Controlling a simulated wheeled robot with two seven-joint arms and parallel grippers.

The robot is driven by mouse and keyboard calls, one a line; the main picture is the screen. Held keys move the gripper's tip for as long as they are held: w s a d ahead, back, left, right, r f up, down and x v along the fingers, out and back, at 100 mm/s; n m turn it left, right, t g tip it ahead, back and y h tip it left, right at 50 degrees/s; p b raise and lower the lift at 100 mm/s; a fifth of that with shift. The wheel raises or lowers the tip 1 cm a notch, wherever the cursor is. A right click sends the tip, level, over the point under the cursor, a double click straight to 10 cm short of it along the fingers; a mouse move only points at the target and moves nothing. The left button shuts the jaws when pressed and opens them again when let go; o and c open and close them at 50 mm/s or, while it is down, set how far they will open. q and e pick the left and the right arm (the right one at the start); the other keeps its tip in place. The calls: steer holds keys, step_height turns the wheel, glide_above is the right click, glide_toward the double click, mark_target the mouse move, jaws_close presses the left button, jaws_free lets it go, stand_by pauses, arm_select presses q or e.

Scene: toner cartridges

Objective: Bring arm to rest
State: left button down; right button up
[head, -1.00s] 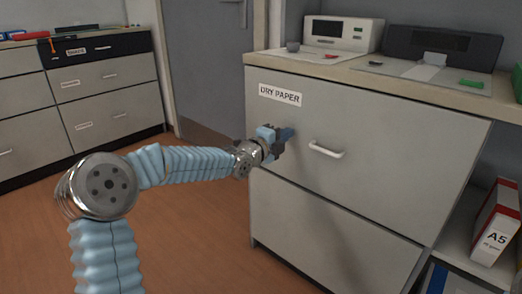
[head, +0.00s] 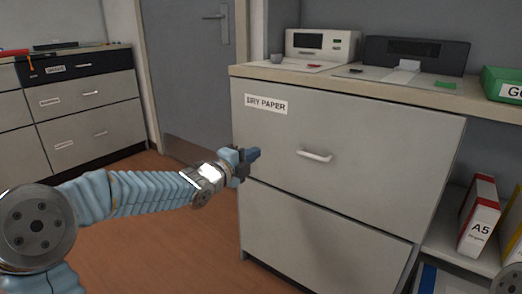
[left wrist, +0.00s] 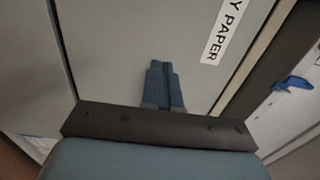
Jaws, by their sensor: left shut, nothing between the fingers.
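My left arm comes in from the left in the head view, stretched out toward the grey cabinet. My left gripper (head: 252,155) is in front of the upper drawer (head: 375,130), left of its handle (head: 315,156) and below the DRY PAPER label (head: 266,104). In the left wrist view its blue fingers (left wrist: 163,85) are together with nothing between them. The drawer front and part of the label (left wrist: 225,30) show behind them. The drawer is closed. My right gripper is not seen; only a round grey joint, probably of my right arm, shows at the lower right corner.
A printer (head: 415,56) and a white device (head: 320,46) stand on the counter (head: 300,77). A green box (head: 503,84) is at the right. An A5 paper binder (head: 478,215) stands on the shelf below. A drawer unit (head: 85,100) and a door (head: 195,70) are behind; open floor lies left.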

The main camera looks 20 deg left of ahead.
arm_select(q)
steer(key=s+d+f+n+g+p, duration=0.2)
steer(key=s+f+n, duration=0.15)
steer(key=f, duration=0.55)
steer(key=s+d+f+n+g+y+p, duration=0.1)
steer(key=s+d+f+n+g+p, duration=0.15)
steer(key=f+n, duration=0.4)
steer(key=s+d+f+n+g+p, duration=0.1)
steer(key=s+d+f+n+g, duration=0.2)
steer(key=f, duration=0.7)
steer(key=s+d+f+n+g+p, duration=0.2)
steer(key=s+f+n+g, duration=0.2)
steer(key=s+f, duration=0.3)
steer(key=s+d+f+n+g+y+p, duration=0.1)
steer(key=s+f+n+g, duration=0.3)
steer(key=s, duration=1.4)
step_height(320, 180, down, 5)
steer(key=d+n+p, duration=0.1)
steer(key=n, duration=0.1)
steer(key=shift+r+n+g, duration=0.2)
steer(key=shift+n+g, duration=0.15)
steer(key=shift+n, duration=0.05)
steer(key=c, duration=1.8)
jaws_free()
steer(key=shift+w, duration=0.15)
steer(key=shift+c, duration=0.2)
